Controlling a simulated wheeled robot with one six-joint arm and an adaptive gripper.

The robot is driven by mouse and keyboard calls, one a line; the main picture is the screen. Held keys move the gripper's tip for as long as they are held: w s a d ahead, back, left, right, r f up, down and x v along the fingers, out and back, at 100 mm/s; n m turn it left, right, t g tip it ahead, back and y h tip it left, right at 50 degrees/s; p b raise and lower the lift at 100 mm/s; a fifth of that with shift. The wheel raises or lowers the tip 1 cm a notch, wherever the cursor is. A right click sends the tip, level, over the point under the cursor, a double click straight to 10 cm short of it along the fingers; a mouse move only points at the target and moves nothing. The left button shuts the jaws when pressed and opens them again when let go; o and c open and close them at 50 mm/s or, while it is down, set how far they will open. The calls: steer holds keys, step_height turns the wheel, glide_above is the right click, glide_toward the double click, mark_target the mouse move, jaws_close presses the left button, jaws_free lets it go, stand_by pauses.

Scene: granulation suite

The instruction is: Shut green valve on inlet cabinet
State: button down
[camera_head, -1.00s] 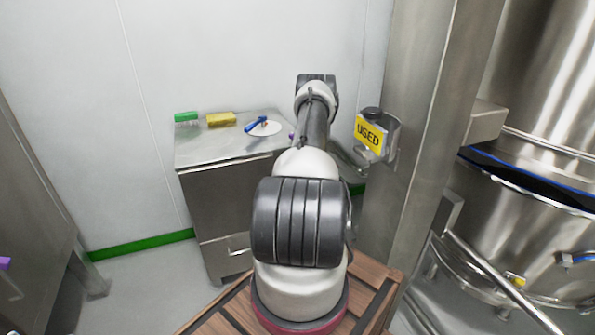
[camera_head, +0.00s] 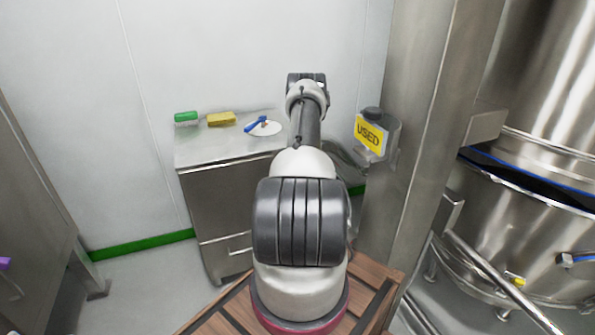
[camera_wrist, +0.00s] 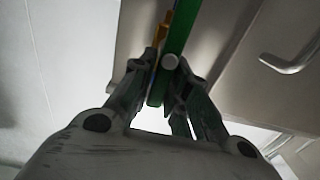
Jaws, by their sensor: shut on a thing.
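In the wrist view, my gripper (camera_wrist: 168,78) has its two fingers closed around a long green bar (camera_wrist: 180,32), which looks like the green valve's handle. A thin orange-yellow strip (camera_wrist: 163,28) runs just left of the green bar. Behind them is a grey metal panel (camera_wrist: 228,28), perhaps the inlet cabinet's face. In the head view my arm reaches away toward the back wall and hides the gripper and valve.
A steel cabinet (camera_head: 215,200) carries a green brush (camera_head: 186,117), a yellow sponge (camera_head: 221,118) and a blue-handled tool (camera_head: 256,124). A bar handle (camera_wrist: 290,66) shows right in the wrist view.

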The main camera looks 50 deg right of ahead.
steer(key=shift+s+d+f+m, duration=0.25)
steer(key=shift+d+f+m, duration=0.2)
steer(key=shift+m, duration=2.5)
steer(key=shift+s+d+f+m, duration=0.2)
steer(key=shift+d+f+m, duration=0.25)
steer(key=shift+m, duration=2.55)
steer(key=shift+s+d+f+m, duration=0.3)
steer(key=shift+f+m, duration=0.2)
steer(key=shift+m, duration=2.45)
steer(key=c, duration=1.4)
jaws_free()
steer(key=v, duration=0.7)
steer(key=shift+s+a, duration=0.15)
steer(key=shift+s, duration=0.05)
